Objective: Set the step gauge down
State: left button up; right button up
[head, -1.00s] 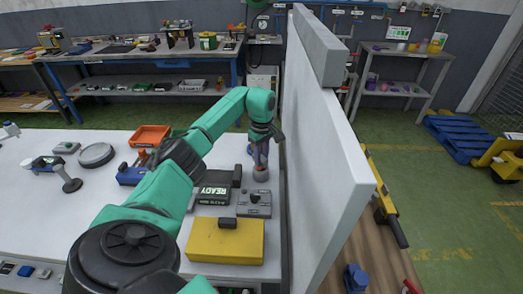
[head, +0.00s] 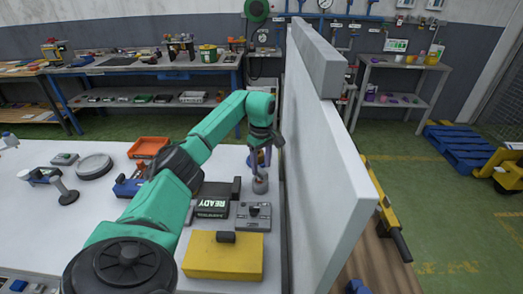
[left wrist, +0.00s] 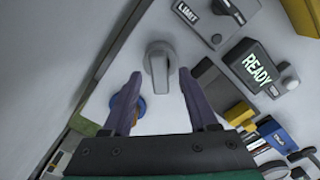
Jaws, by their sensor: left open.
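A small grey, rounded piece that I take to be the step gauge (head: 260,186) stands on the white table close to the tall white wall. My left gripper (head: 260,170) is right above it, fingers pointing down and spread. In the left wrist view, the grey piece (left wrist: 158,62) shows between and just beyond the two open fingertips (left wrist: 159,78), with a gap on each side. I cannot tell how far the fingers reach down beside it. My right gripper is not in view.
The tall white wall (head: 325,150) stands close to the right of my left gripper. A grey LIMIT box (head: 253,216), a READY display (head: 212,200) and a yellow case (head: 223,256) lie nearby. An orange tray (head: 148,147) is farther left.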

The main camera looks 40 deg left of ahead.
pick_arm(q)
notch_tip(320, 180, up, 9)
jog(key=b, duration=0.1)
dwell(0.4)
